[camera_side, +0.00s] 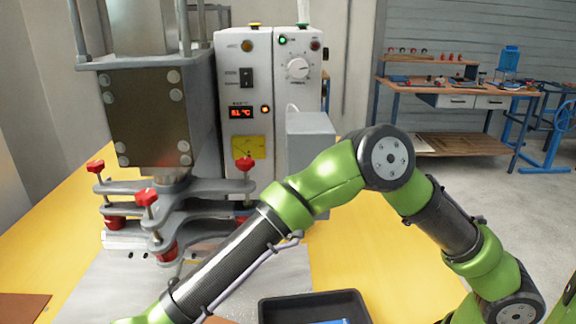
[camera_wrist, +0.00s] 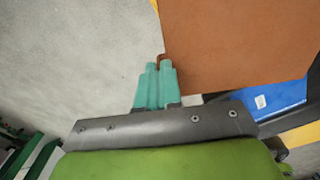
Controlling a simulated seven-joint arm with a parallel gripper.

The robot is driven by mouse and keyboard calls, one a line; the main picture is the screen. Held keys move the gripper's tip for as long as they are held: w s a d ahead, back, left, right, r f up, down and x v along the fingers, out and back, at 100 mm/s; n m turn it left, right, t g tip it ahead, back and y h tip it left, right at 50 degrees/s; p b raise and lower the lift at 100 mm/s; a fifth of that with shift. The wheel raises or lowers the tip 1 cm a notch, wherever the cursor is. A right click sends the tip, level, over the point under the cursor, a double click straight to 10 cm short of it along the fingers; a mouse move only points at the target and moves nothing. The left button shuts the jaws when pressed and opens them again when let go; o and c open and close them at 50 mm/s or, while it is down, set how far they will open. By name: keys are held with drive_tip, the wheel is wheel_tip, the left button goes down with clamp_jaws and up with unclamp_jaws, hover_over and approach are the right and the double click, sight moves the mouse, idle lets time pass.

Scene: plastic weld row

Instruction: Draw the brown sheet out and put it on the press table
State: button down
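In the wrist view a flat brown sheet (camera_wrist: 235,42) fills the upper right. The teal fingers of my gripper (camera_wrist: 160,66) are close together at its lower left corner, with a small brown bit between their tips; they look shut on the sheet's edge. In the side view my gripper is below the picture's bottom edge. A sliver of brown (camera_side: 222,320) shows there beside my forearm. The press (camera_side: 158,120) stands on the yellow table (camera_side: 352,262) at the left, with a grey plate (camera_side: 95,285) in front of it.
A black tray (camera_side: 312,298) with something blue in it stands at the bottom middle. A blue piece (camera_wrist: 268,104) shows beside the brown sheet. Another brown flat piece (camera_side: 22,306) lies at the lower left. Red-knobbed clamps (camera_side: 150,205) surround the press base.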

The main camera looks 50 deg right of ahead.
drive_tip(key=n, duration=0.1)
drive_tip(key=w+f+n, duration=0.1)
drive_tip(key=n, duration=0.1)
drive_tip(key=w+f+n, duration=0.1)
drive_tip(key=n, duration=0.1)
drive_tip(key=shift+w+d, duration=0.15)
drive_tip(key=shift+d, duration=0.25)
drive_tip(key=s+a, duration=1.2)
idle(0.3)
